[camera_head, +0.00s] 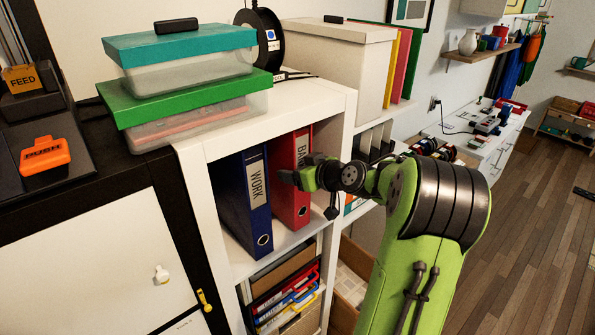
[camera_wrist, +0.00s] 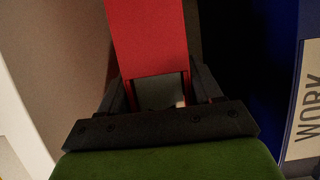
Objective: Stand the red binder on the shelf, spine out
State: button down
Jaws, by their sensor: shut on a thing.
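The red binder (camera_head: 287,208) stands upright inside the white shelf's upper compartment (camera_head: 283,247), to the right of the blue binder. Its spine, with a partly hidden white label and a ringed hole, faces out. I cannot tell whether its bottom edge rests on the board. My gripper (camera_head: 290,177) reaches in from the right and is shut on the red binder at mid height. In the wrist view the red binder (camera_wrist: 148,38) runs up from between the fingers of my gripper (camera_wrist: 160,92).
The blue binder (camera_head: 233,205) labelled WORK stands close on the left, and also shows in the wrist view (camera_wrist: 273,65). The compartment's right wall (camera_head: 325,137) is on the other side. Lidded boxes (camera_head: 190,85) sit on top; folders (camera_head: 285,297) fill the space below.

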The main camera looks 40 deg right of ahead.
jog(key=shift+f+b, duration=0.35)
jog(key=shift+b, duration=0.3)
jog(key=shift+c, duration=1.2)
grip_release()
jog(key=shift+o, duration=0.6)
jog(key=b+v, duration=0.1)
jog(key=v, duration=1.4)
jog(key=shift+s+b, duration=0.35)
jog(key=shift+s, duration=0.05)
jog(key=shift+w+a, duration=0.1)
